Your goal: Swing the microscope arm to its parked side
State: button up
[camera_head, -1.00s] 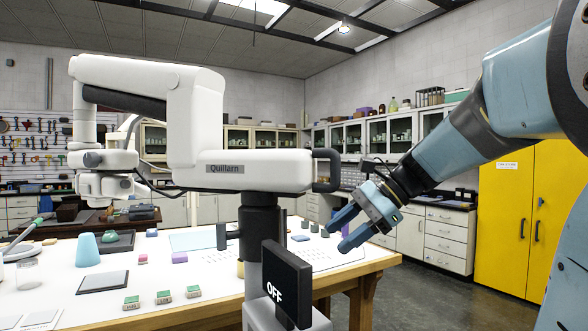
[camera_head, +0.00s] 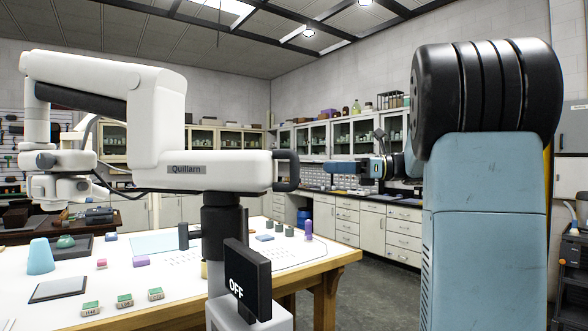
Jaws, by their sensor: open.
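The white microscope arm (camera_head: 215,172), labelled Quillarn, stands on a black column (camera_head: 221,240) and reaches left over the table, with its optical head (camera_head: 60,175) at the far left. A dark loop handle (camera_head: 287,171) is on its right end. A black OFF panel (camera_head: 247,281) is on the stand's front. My gripper (camera_head: 342,168) is right of the handle, at about its height, with blue fingers pointing left. It looks apart from the handle and empty. The fingers are seen edge-on, so the gap between them is hardly visible.
The white table (camera_head: 190,285) holds a blue cone (camera_head: 41,256), a dark-framed grey pad (camera_head: 58,290), several small green-topped boxes (camera_head: 125,300) and a purple bottle (camera_head: 308,229). Cabinets with drawers (camera_head: 375,225) line the back. Floor right of the table is clear.

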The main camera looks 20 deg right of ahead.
aim_at(295, 164)
jog(key=x, duration=1)
jog(key=shift+a, duration=0.15)
jog(key=shift+c, duration=0.5)
grip_shut()
